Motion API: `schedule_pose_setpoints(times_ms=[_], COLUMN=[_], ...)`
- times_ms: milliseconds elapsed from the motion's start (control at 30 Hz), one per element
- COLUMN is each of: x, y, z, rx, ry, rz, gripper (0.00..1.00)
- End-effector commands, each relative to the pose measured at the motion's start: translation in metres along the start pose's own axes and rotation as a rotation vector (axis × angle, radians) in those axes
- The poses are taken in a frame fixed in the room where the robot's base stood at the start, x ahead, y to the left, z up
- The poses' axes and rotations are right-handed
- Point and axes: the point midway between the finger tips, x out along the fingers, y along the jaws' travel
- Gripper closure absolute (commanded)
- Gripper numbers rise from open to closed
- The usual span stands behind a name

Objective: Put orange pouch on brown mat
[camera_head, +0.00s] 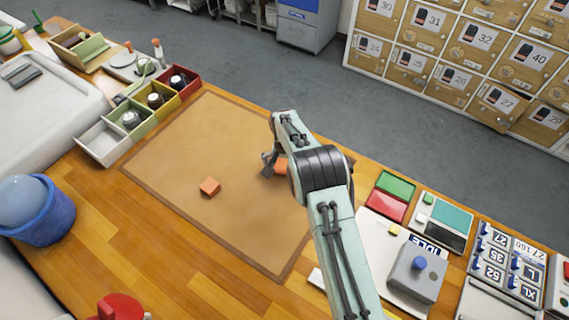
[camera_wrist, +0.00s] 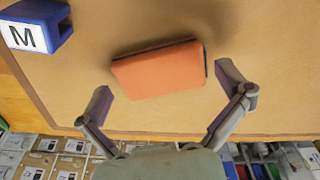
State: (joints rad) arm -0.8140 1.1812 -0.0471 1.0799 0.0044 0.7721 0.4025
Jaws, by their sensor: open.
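The brown mat (camera_head: 165,150) lies flat on the wooden table and also fills much of the wrist view (camera_wrist: 260,105). An orange pouch (camera_wrist: 160,70) rests on it, between and just beyond my gripper's fingertips (camera_wrist: 164,80). Its sides look clear of both fingers, which are spread open and empty. In the head view, an orange piece (camera_head: 281,165) shows beside my gripper (camera_head: 268,166), partly hidden by my arm. A second orange block-like item (camera_head: 209,187) lies apart on the mat's middle.
A blue block marked M (camera_wrist: 38,27) lies near the pouch in the wrist view; my arm seems to hide it in the head view. Open bins (camera_head: 103,142) border the mat's left. A grey box with a blue knob (camera_head: 415,272) stands right. The mat's left half is mostly free.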

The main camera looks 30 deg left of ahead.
Motion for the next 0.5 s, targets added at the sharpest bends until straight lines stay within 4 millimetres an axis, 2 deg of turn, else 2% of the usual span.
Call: schedule_pose_setpoints(times_ms=[167,267,500], x=[-0.009,-0.026,-0.082], y=[0.000,0.000,-0.001], z=[-0.001,-0.001,-0.001], rx=[0.000,0.000,0.001], ry=[0.001,0.002,0.004], rz=[-0.001,-0.001,-0.003], gripper=[0.00,0.00,0.00])
